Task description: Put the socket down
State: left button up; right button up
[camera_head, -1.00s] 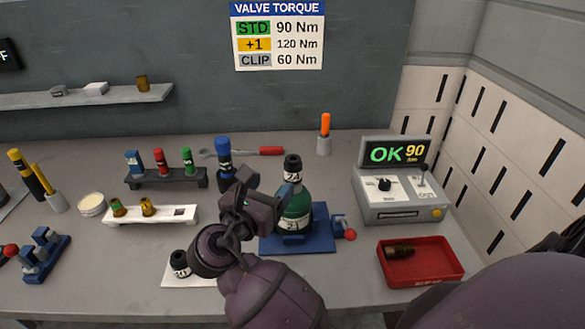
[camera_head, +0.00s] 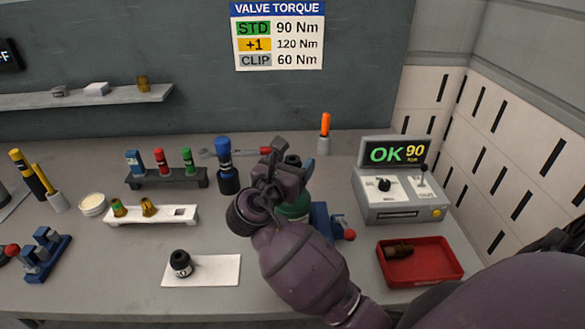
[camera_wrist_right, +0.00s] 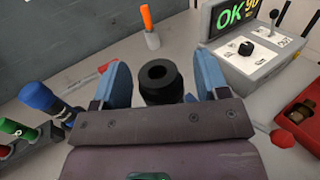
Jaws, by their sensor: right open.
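A black socket (camera_head: 180,263) stands upright on the left part of a white mat (camera_head: 217,270). My left gripper is out of view.
A torque unit (camera_head: 400,200) reading OK 90 and a red tray (camera_head: 450,277) with a dark fitting stand at right. A blue-topped tool (camera_head: 226,165), a dark rack (camera_head: 165,182) and a white rack (camera_head: 180,216) stand at left. The front of the table is mostly clear.

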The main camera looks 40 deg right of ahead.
jog(key=c, duration=1.1)
jog(key=shift+c, duration=0.2)
